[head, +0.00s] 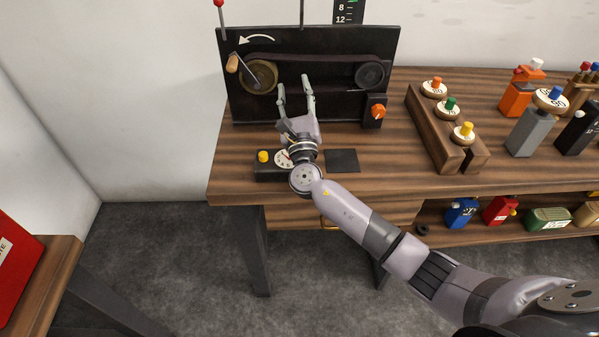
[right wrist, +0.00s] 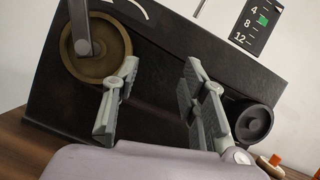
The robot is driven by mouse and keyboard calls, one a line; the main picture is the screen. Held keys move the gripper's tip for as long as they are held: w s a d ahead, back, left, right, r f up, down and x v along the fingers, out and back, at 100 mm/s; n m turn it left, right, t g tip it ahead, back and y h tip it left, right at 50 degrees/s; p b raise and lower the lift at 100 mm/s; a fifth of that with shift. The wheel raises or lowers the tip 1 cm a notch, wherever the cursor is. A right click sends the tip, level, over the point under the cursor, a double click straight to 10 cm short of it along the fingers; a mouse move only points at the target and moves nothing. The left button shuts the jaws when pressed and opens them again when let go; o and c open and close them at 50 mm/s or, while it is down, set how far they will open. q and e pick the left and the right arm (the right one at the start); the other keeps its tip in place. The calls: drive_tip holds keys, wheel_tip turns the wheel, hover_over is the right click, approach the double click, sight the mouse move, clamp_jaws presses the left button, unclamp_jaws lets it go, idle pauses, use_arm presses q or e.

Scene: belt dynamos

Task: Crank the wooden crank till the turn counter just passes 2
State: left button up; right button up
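The wooden crank handle (head: 232,63) sits at the upper left of the black dynamo panel (head: 320,62), on a metal arm. The arm runs to the brass-coloured wheel (head: 259,76), which also shows in the right wrist view (right wrist: 98,50). The turn counter seems to be the black scale (head: 347,12) above the panel; in the right wrist view its scale (right wrist: 252,28) shows 4, 8, 12 and a green marker near 8. My right gripper (head: 295,84) is open and empty before the panel, right of the wheel and apart from the handle. My left gripper is out of view.
A dark pulley (head: 370,75) and an orange knob (head: 378,111) are on the panel's right. A small box with a yellow button (head: 263,156) and a dial (head: 284,158) stands near the front edge. A wooden block with coloured knobs (head: 436,125) stands to the right.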

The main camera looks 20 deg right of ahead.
use_arm(q)
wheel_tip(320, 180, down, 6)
drive_tip(key=b, duration=0.4)
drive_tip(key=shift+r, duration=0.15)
use_arm(e)
drive_tip(key=s+a+f+m, duration=0.1)
drive_tip(key=s+f, duration=0.3)
drive_tip(key=s, duration=0.3)
drive_tip(key=s+a+f+m+h, duration=0.1)
drive_tip(key=s+a+f, duration=0.1)
drive_tip(key=s, duration=0.6)
drive_tip(key=shift+s+a+f, duration=0.25)
drive_tip(key=shift+a+f, duration=0.05)
drive_tip(key=shift+f, duration=0.55)
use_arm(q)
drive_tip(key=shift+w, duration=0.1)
